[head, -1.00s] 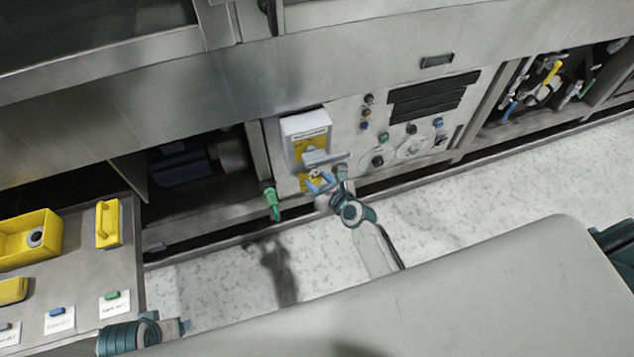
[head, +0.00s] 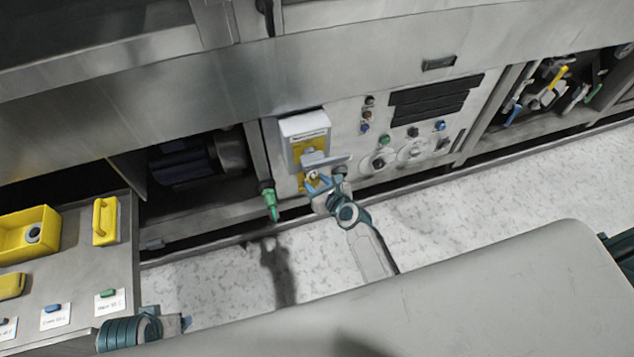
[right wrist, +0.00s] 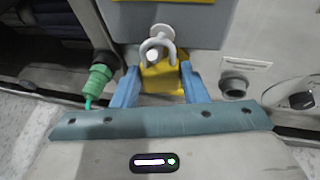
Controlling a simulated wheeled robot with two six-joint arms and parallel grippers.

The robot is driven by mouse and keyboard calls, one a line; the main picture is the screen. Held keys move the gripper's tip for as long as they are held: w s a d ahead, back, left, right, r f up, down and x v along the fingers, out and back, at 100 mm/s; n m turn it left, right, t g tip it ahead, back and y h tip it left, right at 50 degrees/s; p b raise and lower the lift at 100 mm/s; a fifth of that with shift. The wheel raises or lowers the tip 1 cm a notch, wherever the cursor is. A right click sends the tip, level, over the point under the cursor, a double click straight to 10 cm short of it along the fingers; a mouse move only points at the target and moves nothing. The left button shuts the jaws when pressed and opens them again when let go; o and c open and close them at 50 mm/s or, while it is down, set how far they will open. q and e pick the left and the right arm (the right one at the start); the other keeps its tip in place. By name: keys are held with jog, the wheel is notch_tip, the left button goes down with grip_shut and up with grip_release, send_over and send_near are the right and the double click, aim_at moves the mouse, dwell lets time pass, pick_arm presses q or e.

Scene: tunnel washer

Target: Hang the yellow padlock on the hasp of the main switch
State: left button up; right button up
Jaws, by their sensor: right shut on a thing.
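The main switch (head: 306,128) is a pale grey box with a yellow plate on the machine front. My right gripper (head: 318,186) is just below and in front of it. In the right wrist view, its blue fingers (right wrist: 160,92) are shut on the yellow padlock (right wrist: 163,76), with the pale shackle (right wrist: 172,50) upward. A pale round-ended part (right wrist: 161,30), perhaps the hasp, shows right behind the shackle top. I cannot tell whether the shackle is around it or only in front. My left gripper (head: 186,323) is barely visible at the lower left; its jaws are unclear.
A green-handled fitting (head: 269,198) hangs left of the switch. Buttons and dials (head: 384,140) are to its right. A side table (head: 75,262) at left holds a yellow bin (head: 28,240), a yellow handled item (head: 105,222) and labelled tags. The speckled floor between is clear.

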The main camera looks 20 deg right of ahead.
jog(key=o, duration=1.1)
jog(key=shift+s+d+r, duration=0.1)
jog(key=shift+s, duration=0.15)
pick_arm(q)
notch_tip(320, 180, down, 8)
jog(key=p, duration=0.2)
jog(key=shift+a+g, duration=0.3)
jog(key=shift+a, duration=0.05)
pick_arm(e)
jog(key=v, duration=1)
jog(key=shift+s+r, duration=0.1)
